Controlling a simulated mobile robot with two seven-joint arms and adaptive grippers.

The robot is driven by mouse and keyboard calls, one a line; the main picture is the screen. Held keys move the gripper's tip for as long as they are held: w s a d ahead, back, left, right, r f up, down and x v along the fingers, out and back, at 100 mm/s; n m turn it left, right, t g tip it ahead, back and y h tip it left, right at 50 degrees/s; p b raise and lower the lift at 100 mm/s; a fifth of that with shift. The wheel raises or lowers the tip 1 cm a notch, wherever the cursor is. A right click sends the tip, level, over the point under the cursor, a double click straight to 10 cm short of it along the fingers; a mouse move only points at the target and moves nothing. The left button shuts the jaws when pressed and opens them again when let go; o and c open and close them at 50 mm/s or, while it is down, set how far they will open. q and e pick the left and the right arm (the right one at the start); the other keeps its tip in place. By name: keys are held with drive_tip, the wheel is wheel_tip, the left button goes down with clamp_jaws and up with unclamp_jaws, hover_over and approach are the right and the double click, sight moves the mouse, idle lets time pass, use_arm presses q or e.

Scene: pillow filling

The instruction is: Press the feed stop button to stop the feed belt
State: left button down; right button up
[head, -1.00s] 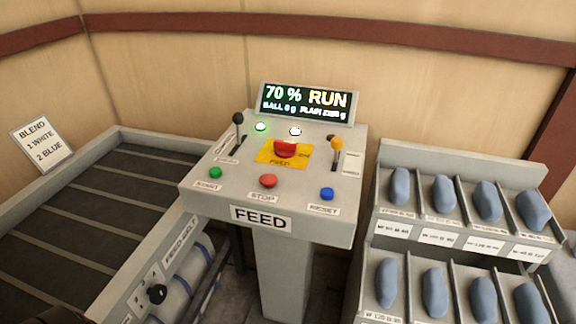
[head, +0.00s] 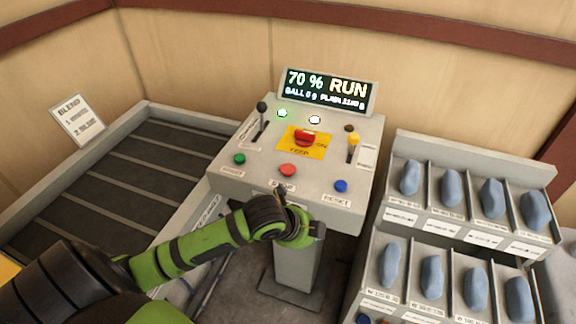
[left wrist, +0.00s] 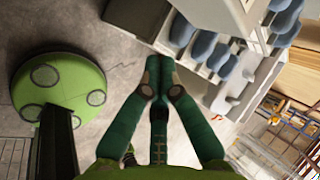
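The red stop button (head: 288,170) sits in the front row of the feed control panel (head: 262,188), between the green start button (head: 239,159) and the blue reset button (head: 341,186). The display (head: 327,91) reads 70 % and RUN. The feed belt (head: 110,190) lies left of the panel. My green left arm reaches in from the lower left, its end in front of the panel's front edge, below the stop button and seemingly apart from it. In the left wrist view my left gripper (left wrist: 158,64) has its fingers together, with nothing seen between them. My right gripper is out of view.
A larger red mushroom button (head: 305,138) on a yellow plate, a black lever (head: 261,108) and a yellow lever (head: 353,141) stand behind the front row. A rack (head: 402,236) of blue-grey pieces stands at right. A blend sign (head: 77,121) stands at left.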

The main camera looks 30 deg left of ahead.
use_arm(q)
drive_tip(key=w+a+r+m+t, duration=0.1)
drive_tip(key=w+a+r+m, duration=0.6)
drive_tip(key=w+m, duration=0.1)
wheel_tip(320, 180, up, 8)
drive_tip(key=m+t+y, duration=0.1)
drive_tip(key=m+t, duration=0.1)
drive_tip(key=m, duration=0.3)
hover_over(286, 170)
drive_tip(key=shift+w+r, duration=0.1)
drive_tip(key=shift+r, duration=0.1)
drive_tip(key=shift+f, duration=0.1)
wheel_tip(286, 170, down, 7)
drive_tip(key=b, duration=0.9)
drive_tip(key=shift+f, duration=0.8)
drive_tip(key=shift+f, duration=0.15)
